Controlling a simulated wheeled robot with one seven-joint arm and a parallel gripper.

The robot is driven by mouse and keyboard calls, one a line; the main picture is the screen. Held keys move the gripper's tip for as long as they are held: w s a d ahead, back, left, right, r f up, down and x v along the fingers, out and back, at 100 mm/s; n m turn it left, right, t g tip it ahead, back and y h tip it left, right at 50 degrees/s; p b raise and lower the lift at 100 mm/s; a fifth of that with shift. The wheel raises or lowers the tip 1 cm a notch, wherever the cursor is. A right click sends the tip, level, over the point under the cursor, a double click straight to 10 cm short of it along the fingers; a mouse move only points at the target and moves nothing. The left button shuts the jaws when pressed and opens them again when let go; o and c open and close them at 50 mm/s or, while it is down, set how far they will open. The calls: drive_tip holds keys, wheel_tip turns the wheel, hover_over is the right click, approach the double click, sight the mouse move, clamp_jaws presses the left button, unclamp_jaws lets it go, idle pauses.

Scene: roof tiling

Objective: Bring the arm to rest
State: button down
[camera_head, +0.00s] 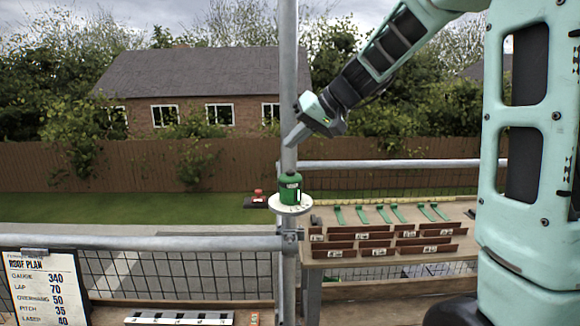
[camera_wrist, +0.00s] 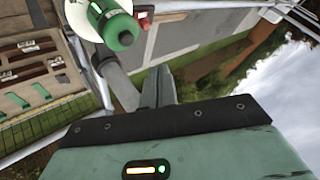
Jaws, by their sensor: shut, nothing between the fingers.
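My arm reaches in from the upper right of the head view. My gripper (camera_head: 293,139) hangs in front of the grey scaffold pole, above a green canister-like device (camera_head: 290,187) on a round white plate (camera_head: 291,209). The gripper is shut and empty, with clear air between it and the device. In the wrist view the closed fingers of my gripper (camera_wrist: 158,88) show at the middle, and the green device (camera_wrist: 117,26) is to their upper left, apart from them.
A wooden bench (camera_head: 330,216) at right holds rows of brown tiles (camera_head: 376,240) and several green hooks (camera_head: 385,214). Scaffold rails (camera_head: 150,243) cross the front. A roof plan sign (camera_head: 38,288) is at lower left. A small red object (camera_head: 259,196) sits beyond the pole.

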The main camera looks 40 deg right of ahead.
drive_tip(key=shift+r, duration=0.7)
drive_tip(key=s+a+f+n+g+b, duration=0.25)
drive_tip(key=s+a+f, duration=0.45)
drive_tip(key=a, duration=0.4)
drive_tip(key=s+a+f+n+g+b, duration=0.2)
drive_tip(key=s+a+f+g, duration=0.2)
drive_tip(key=s+a+f, duration=0.5)
drive_tip(key=s+a+f+n+h+b, duration=0.1)
drive_tip(key=s+a+f+n+h, duration=0.1)
drive_tip(key=s+f, duration=0.3)
drive_tip(key=s+a+f+n+g+h+b, duration=0.1)
drive_tip(key=s+a+f+n, duration=0.3)
drive_tip(key=s, duration=0.4)
drive_tip(key=shift+s+a+f+h+b, duration=0.35)
drive_tip(key=shift+a+h+b, duration=0.1)
drive_tip(key=shift+h+b, duration=0.2)
